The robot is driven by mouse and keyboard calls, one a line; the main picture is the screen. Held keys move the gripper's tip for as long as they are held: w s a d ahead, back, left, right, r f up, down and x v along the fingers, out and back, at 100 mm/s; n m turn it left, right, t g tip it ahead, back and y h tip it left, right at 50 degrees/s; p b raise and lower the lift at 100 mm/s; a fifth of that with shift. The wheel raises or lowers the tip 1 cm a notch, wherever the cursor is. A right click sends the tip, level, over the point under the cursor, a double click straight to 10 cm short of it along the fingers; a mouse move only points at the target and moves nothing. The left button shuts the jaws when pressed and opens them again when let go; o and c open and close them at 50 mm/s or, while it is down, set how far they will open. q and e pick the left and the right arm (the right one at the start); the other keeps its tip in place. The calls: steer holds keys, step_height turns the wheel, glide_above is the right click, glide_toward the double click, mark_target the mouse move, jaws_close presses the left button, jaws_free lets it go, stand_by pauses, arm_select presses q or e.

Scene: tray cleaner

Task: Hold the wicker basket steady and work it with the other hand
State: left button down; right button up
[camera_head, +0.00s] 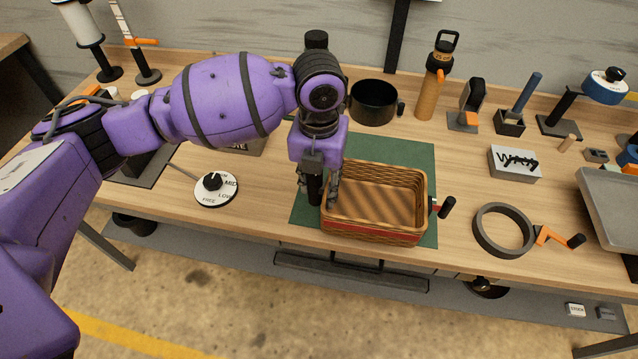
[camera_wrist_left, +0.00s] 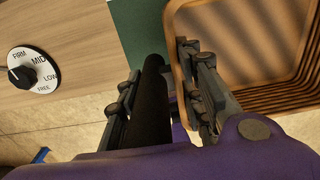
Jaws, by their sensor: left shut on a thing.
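The wicker basket (camera_head: 375,228) is rectangular, open-topped and empty, with a red band low on its side. It stands upright on a green mat (camera_head: 398,150) near the table's front edge. A black handle (camera_head: 447,207) sticks out from its right end. My left gripper (camera_head: 320,198) comes down at the basket's left end. In the left wrist view, its fingers (camera_wrist_left: 160,85) straddle a dark upright handle (camera_wrist_left: 152,108) beside the basket rim (camera_wrist_left: 172,45), the right finger overlapping the rim. The gripper is shut there; exact contact is partly hidden. My right gripper is out of view.
A dial (camera_head: 215,188) marked MID and LOW lies left of the mat. A black pot (camera_head: 374,101) and an orange bottle (camera_head: 432,85) stand behind the basket. A dark ring (camera_head: 503,229) lies to the right, and a grey tray (camera_head: 610,215) at the far right.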

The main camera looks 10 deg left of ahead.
arm_select(q)
steer(key=shift+w+a+f+b, duration=0.1)
steer(key=shift+w+f+b, duration=0.2)
steer(key=shift+w+f, duration=0.5)
steer(key=shift+w+a+f+b, duration=0.2)
steer(key=shift+w+f+b, duration=0.25)
steer(key=shift+w+f, duration=0.5)
steer(key=shift+w+a+f+b, duration=0.15)
steer(key=shift+w+f+b, duration=0.3)
steer(key=shift+w+f, duration=0.45)
steer(key=shift+w+r, duration=0.1)
steer(key=shift+w, duration=0.1)
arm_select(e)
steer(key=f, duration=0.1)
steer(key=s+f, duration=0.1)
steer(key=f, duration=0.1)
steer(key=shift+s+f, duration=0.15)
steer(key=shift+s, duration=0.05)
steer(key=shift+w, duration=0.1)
arm_select(q)
steer(key=shift+f, duration=0.25)
steer(key=c, duration=1.8)
jaws_free()
steer(key=shift+c, duration=0.2)
jaws_close()
